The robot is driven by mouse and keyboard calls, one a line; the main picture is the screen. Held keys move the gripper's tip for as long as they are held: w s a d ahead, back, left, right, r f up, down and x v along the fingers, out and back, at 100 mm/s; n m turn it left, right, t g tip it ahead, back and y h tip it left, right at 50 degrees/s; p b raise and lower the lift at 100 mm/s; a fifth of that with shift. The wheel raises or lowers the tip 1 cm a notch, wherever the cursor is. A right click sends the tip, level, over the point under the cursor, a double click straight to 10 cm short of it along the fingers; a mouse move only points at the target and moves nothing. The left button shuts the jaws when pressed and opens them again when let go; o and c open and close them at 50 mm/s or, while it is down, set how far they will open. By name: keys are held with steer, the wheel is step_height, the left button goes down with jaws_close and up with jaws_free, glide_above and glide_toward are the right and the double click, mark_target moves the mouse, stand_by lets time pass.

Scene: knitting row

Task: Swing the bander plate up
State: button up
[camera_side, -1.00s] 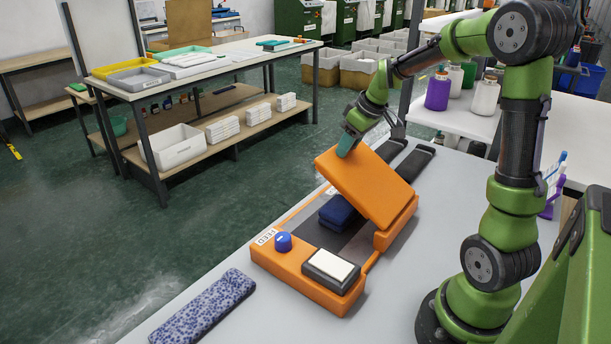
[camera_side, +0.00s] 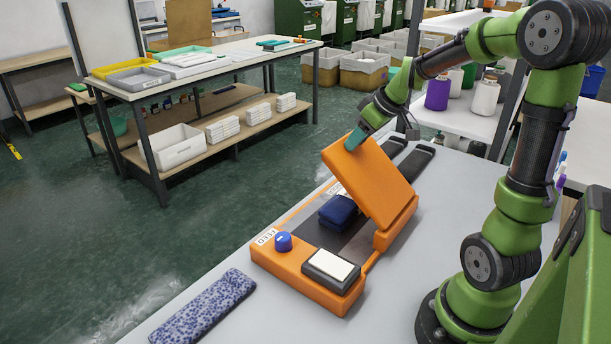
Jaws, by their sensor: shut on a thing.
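The orange bander plate (camera_side: 370,180) is tilted up over the orange bander base (camera_side: 293,278), hinged at its right side. My gripper (camera_side: 354,140) is at the plate's raised upper left edge and is shut on it. The fingertips are partly hidden at the edge. A folded dark blue bundle (camera_side: 338,212) lies on the dark bed of the bander, below the plate.
The base carries a blue knob (camera_side: 283,241) and a white pad (camera_side: 331,265) at its front. A speckled blue roll (camera_side: 205,307) lies at the front left of the grey table (camera_side: 262,213). Dark strips (camera_side: 414,162) lie behind the plate.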

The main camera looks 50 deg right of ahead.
mark_target(366, 163)
steer(key=shift+s+r+t, duration=0.8)
steer(key=shift+s+r, duration=0.4)
steer(key=shift+s, duration=0.05)
steer(key=s, duration=0.1)
steer(key=s+r+t, duration=0.1)
steer(key=s, duration=0.1)
steer(key=shift+s+t, duration=0.2)
steer(key=shift+t, duration=0.1)
steer(key=shift+s+f, duration=0.1)
steer(key=shift+s+t, duration=0.8)
steer(key=shift+s, duration=0.9)
